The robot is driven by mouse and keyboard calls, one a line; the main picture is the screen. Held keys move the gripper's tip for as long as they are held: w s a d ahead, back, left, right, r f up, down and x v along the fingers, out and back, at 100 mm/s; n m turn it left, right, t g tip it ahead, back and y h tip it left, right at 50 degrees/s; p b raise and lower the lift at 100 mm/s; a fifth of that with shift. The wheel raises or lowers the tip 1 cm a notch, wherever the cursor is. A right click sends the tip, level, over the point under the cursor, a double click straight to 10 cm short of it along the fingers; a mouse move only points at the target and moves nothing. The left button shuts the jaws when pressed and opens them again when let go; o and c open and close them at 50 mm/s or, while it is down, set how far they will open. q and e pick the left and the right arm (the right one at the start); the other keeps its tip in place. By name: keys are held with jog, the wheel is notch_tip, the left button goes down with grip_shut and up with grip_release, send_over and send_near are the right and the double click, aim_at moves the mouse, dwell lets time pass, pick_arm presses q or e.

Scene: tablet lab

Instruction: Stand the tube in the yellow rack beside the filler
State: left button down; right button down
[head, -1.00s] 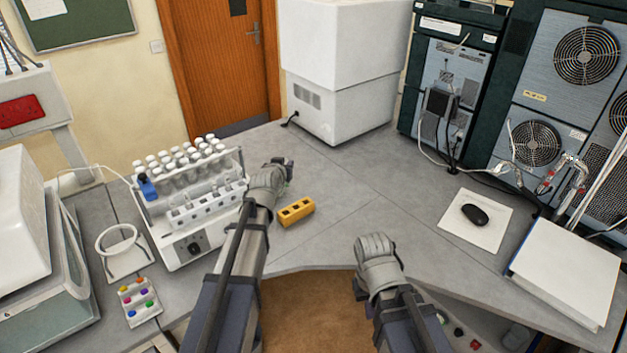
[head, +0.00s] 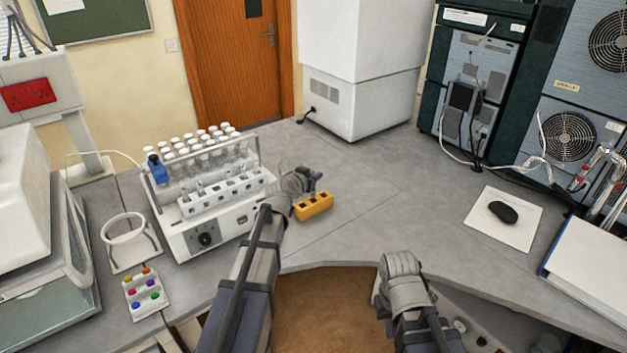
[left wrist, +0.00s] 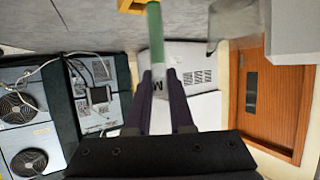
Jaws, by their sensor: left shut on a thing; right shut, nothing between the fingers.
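The yellow rack (head: 318,208), a small block with holes, lies on the bench right of the white filler (head: 205,238). My left gripper (head: 314,180) is just behind the rack in the head view. In the left wrist view my left gripper (left wrist: 160,95) is shut on the tube (left wrist: 156,38), which has a green part and a white part marked with a dark letter. The green end reaches the yellow rack at the picture's top edge; I cannot tell whether it is in a hole. The head view hides the tube. My right gripper (head: 379,300) is shut and empty, mostly hidden by its wrist.
The filler holds several capped vials (head: 205,145). A ring stand (head: 130,245) and a block of coloured buttons (head: 146,294) are at left. A white cabinet (head: 360,80) stands behind. A mouse (head: 503,212) lies at right. The bench between rack and mouse is clear.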

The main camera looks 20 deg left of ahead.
aim_at(313, 196)
pick_arm(q)
jog(key=shift+f, duration=0.15)
jog(key=shift+f+b, duration=2.5)
jog(key=shift+b, duration=0.15)
jog(key=c, duration=0.7)
grip_release()
jog(key=p+v, duration=0.3)
jog(key=v, duration=0.5)
jog(key=shift+w, duration=0.1)
